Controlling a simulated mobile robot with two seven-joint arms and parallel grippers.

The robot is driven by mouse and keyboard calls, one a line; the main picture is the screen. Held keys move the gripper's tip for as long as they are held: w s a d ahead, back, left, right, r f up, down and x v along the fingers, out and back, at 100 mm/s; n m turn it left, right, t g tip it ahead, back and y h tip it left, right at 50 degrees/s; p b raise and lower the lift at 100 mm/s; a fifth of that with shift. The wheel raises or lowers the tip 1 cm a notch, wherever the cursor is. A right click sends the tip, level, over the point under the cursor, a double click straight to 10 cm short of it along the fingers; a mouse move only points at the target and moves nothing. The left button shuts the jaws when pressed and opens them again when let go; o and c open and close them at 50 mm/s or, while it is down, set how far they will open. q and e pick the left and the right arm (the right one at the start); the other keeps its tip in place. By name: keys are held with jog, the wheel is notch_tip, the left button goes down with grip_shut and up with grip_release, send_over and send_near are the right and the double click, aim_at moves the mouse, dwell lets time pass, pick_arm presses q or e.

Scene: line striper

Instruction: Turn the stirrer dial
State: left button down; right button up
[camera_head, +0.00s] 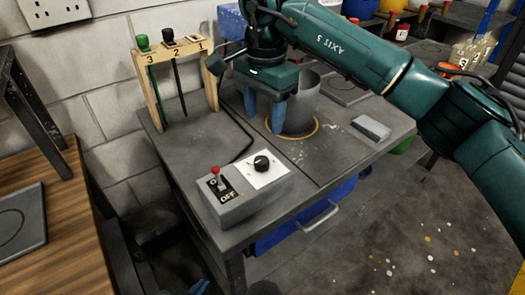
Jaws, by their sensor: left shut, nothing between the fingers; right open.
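The stirrer dial (261,163) is a black knob on a white plate, on top of a grey control box (252,204). The box also carries a red-tipped toggle switch (216,174) beside ON/OFF lettering. My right gripper (265,110) comes in from the upper right, its blue fingers pointing down, open, with nothing seen between them. It is behind the dial in the picture, in front of a grey cylindrical pot (305,108), and apart from the dial. My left gripper (197,288) shows only as blue fingertips at the bottom edge, shut and well apart from the box.
The box sits at the front of a grey bench (182,150). A wooden rack (150,85) numbered 3, 2, 1 holds hanging tools at the back left. A grey block (371,127) lies at the right. A wooden table (70,245) stands at the left.

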aim_at(262, 160)
notch_tip(262, 160, down, 11)
jog(key=shift+w+a+f+p, duration=0.1)
jog(key=shift+a+f+p, duration=0.1)
jog(key=shift+p, duration=0.7)
pick_arm(q)
jog(key=shift+a+r+y, duration=0.1)
jog(key=shift+a+y, duration=0.2)
jog(key=shift+a, duration=0.15)
pick_arm(e)
jog(key=c, duration=1)
pick_arm(q)
jog(key=shift+s+d, duration=0.1)
pick_arm(e)
jog(key=shift+o, duration=0.2)
